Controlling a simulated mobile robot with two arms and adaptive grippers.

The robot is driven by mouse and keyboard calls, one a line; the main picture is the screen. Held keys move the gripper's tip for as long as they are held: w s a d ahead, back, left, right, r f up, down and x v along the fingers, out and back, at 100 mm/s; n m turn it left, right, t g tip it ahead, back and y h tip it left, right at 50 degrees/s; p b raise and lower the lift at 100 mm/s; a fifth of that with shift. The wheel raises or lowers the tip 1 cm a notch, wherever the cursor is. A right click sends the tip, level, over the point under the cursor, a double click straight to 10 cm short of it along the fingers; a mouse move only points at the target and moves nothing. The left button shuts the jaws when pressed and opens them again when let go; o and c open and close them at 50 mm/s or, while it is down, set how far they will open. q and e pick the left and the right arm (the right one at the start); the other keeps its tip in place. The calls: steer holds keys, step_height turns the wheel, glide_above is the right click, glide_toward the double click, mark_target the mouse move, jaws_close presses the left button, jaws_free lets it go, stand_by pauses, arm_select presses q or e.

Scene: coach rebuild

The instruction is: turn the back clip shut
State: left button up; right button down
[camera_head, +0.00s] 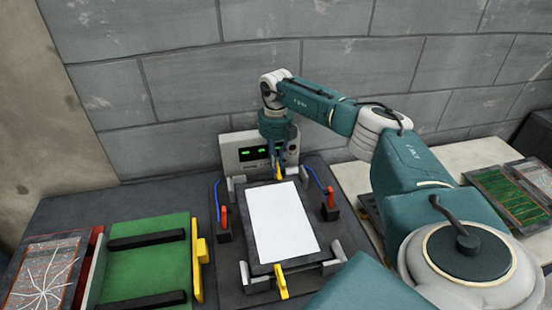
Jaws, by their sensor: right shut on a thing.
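The back clip (281,173) is a small yellow piece at the far edge of a dark frame (257,259). A white panel (282,222) lies flat in this frame. My right gripper (276,160) reaches down from above at the far edge and is shut on the back clip. The gripper partly hides the clip, and I cannot tell how far it is turned. A second yellow clip (281,283) sits at the middle of the near edge. My left gripper is not in view.
A grey box (232,148) with green displays stands behind the frame. Red-handled clamps (224,222) (330,202) with blue cables flank it. A green tray (150,262) and a cracked panel (42,272) lie left; circuit boards (507,197) lie right.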

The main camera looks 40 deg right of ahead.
steer(key=shift+r+n, duration=0.1)
steer(key=shift+n, duration=0.2)
steer(key=c, duration=1.7)
jaws_free()
steer(key=shift+r, duration=4)
